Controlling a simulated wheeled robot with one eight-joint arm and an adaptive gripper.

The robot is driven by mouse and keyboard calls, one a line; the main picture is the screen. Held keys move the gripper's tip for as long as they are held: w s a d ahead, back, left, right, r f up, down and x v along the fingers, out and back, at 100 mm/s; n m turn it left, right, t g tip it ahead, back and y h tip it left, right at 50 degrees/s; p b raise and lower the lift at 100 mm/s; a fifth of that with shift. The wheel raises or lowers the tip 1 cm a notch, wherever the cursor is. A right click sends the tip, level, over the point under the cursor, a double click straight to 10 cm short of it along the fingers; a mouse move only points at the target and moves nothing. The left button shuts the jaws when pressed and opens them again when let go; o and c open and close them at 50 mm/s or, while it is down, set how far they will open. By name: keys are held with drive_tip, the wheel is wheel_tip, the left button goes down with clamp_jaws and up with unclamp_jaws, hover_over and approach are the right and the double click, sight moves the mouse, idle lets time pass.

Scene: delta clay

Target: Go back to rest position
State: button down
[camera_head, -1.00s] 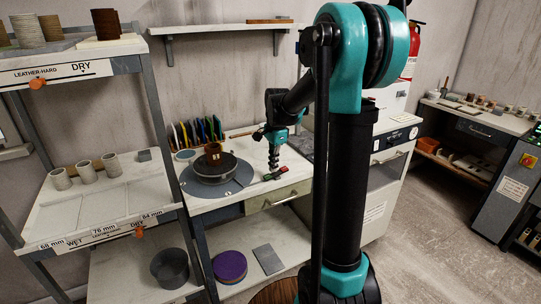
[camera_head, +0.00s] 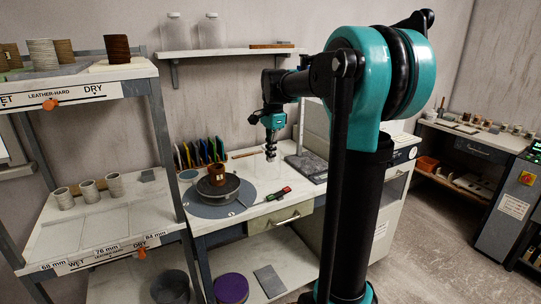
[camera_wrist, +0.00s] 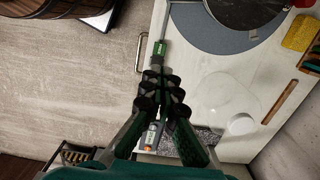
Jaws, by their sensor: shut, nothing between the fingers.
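My gripper (camera_head: 271,150) hangs fingers-down above the white workbench (camera_head: 243,222), with its arm folded out from the teal shoulder. In the wrist view its dark fingers (camera_wrist: 162,88) are closed together with nothing between them. Below it on the bench lies a red, black and green tool (camera_head: 278,194), apart from the fingers. This tool also shows in the wrist view (camera_wrist: 158,50), partly hidden behind the fingers.
A clear vessel (camera_wrist: 222,95) stands on the bench near the gripper. Pot shelves (camera_head: 155,110) rise at the left; a wall shelf (camera_head: 225,53) holds clear jars (camera_head: 212,31).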

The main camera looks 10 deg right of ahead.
drive_tip(key=s+d+f+n+t, duration=0.2)
drive_tip(key=s+f+n, duration=0.5)
drive_tip(key=s+f, duration=0.4)
drive_tip(key=s+d+f+n+t, duration=0.2)
drive_tip(key=s+f+n, duration=0.5)
drive_tip(key=s+f, duration=0.4)
drive_tip(key=shift+s+f+h, duration=0.3)
drive_tip(key=shift+s+f, duration=0.05)
drive_tip(key=shift+s, duration=0.5)
